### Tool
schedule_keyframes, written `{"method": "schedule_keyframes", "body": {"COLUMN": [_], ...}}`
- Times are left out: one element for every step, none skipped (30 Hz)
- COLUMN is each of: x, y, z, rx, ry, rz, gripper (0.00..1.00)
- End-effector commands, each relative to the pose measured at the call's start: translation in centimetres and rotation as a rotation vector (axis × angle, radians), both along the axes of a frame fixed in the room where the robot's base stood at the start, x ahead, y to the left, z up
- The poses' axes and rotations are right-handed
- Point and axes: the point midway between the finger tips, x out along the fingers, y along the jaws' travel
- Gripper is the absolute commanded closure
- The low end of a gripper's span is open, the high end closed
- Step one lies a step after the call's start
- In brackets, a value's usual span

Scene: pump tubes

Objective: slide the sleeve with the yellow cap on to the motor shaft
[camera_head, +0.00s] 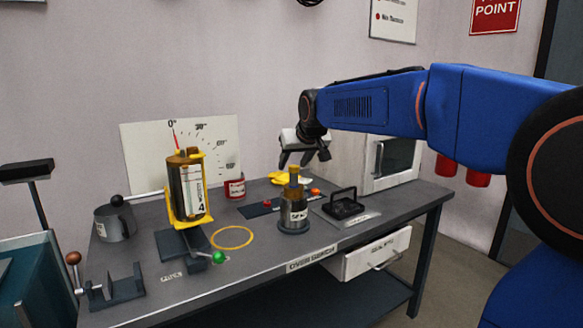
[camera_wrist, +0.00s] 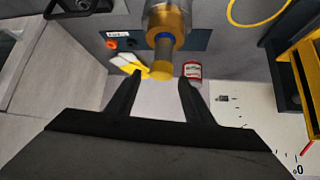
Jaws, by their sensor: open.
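The motor (camera_head: 294,218) stands upright on the bench, a dark-based cylinder with a pale label. A sleeve with a yellow cap (camera_head: 294,171) is upright on top of it. In the wrist view a grey tube (camera_wrist: 163,53) runs from the motor's yellow collar (camera_wrist: 166,20) and blue ring to the yellow cap (camera_wrist: 160,72). How far down the shaft the sleeve sits is hidden. My gripper (camera_head: 303,158) is open and empty, just above and behind the cap. In the wrist view its fingers (camera_wrist: 155,92) are spread on both sides of the cap's line, not touching it.
An amber cylinder marked 4 (camera_head: 190,192) sits in a yellow tilting stand at left. A red can (camera_head: 235,188), yellow gloves (camera_head: 285,178) and a black-handled tray (camera_head: 345,206) surround the motor. A yellow ring (camera_head: 232,237) lies in front. A white cabinet (camera_head: 372,160) stands behind right.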

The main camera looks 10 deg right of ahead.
Motion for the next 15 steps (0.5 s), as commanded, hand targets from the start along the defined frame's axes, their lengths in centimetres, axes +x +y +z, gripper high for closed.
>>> {"method": "schedule_keyframes", "body": {"x": [-0.8, -1.2, -1.8, -2.2, -2.6, -3.2, -3.6, -4.0, -4.6, -5.0, -5.4, -6.0, -6.4, -6.8, -7.3], "y": [-0.1, -0.1, -0.2, -0.2, -0.2, -0.3, -0.3, -0.4, -0.4, -0.5, -0.5, -0.6, -0.6, -0.7, -0.7], "z": [0.9, 1.3, 1.9, 2.3, 2.8, 3.3, 3.7, 4.2, 4.7, 5.2, 5.6, 6.1, 6.5, 6.9, 7.4], "rx": [0.0, 0.0, 0.0, 0.0, 0.0, 0.0, 0.0, 0.0, 0.0, 0.0, 0.0, 0.0, 0.0, 0.0, 0.0], "ry": [-0.004, -0.005, -0.003, -0.004, -0.005, -0.004, -0.004, -0.005, -0.004, -0.004, -0.004, -0.003, -0.004, -0.004, -0.003], "rz": [0.0, 0.0, 0.0, 0.0, 0.0, 0.0, 0.0, 0.0, 0.0, 0.0, 0.0, 0.0, 0.0, 0.0, 0.0], "gripper": [0.53, 0.53, 0.53, 0.53, 0.53, 0.53, 0.53, 0.53, 0.53, 0.53, 0.53, 0.53, 0.53, 0.53, 0.53]}}
